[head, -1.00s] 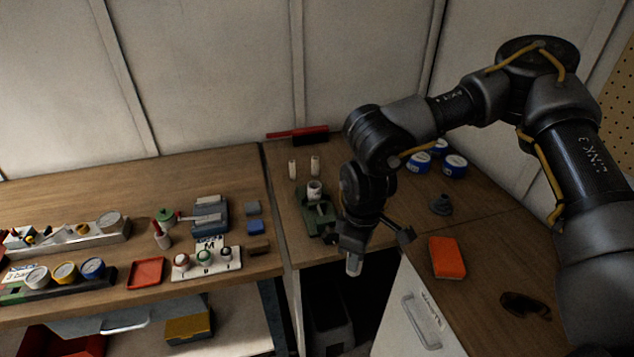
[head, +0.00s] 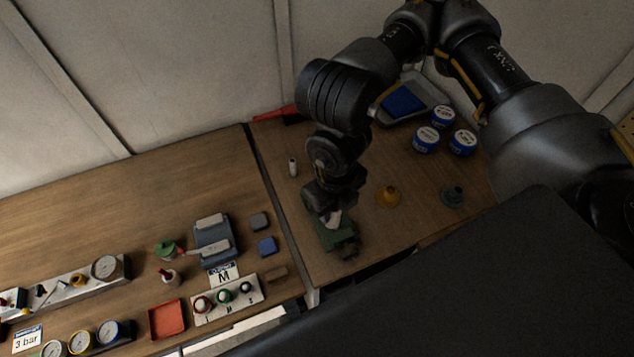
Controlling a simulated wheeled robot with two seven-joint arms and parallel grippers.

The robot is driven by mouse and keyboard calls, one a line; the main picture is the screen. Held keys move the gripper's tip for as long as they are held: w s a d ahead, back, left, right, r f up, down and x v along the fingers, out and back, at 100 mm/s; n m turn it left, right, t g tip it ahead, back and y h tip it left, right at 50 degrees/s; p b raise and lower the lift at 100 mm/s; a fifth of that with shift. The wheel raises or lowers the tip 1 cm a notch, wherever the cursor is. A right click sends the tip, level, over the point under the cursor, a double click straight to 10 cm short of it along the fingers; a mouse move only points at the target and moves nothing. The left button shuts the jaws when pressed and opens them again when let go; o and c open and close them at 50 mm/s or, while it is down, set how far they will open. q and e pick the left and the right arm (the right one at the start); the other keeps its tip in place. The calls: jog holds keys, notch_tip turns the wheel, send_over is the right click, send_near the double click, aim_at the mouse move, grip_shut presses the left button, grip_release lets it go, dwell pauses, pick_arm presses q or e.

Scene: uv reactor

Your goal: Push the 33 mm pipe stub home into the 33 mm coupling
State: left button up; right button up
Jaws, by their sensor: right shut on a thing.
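My right gripper (head: 331,207) points down over the green vise (head: 336,236) on the right-hand bench and is shut. A small whitish piece (head: 333,218) shows just below its fingers, at the top of the vise. I cannot tell whether this is the 33 mm pipe stub or the coupling held in the vise. The gripper and wrist hide most of both, so how deep the stub sits in the coupling does not show. My left gripper is not in view.
A white stub (head: 293,167) stands behind the vise. Blue-and-white tins (head: 426,140) and a grey tray (head: 440,96) are farther back. A dark shape covers the lower right.

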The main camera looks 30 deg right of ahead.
jog(key=shift+w+d+f, duration=0.1)
jog(key=w+d+f+b, duration=0.4)
jog(key=w+f+b, duration=0.4)
jog(key=w, duration=0.3)
jog(key=shift+w+d+f+b, duration=0.25)
jog(key=shift+w+f+b, duration=0.15)
jog(key=shift+b, duration=0.3)
jog(key=f+b, duration=0.4)
jog(key=shift+w+d+f, duration=0.1)
jog(key=shift+w, duration=0.25)
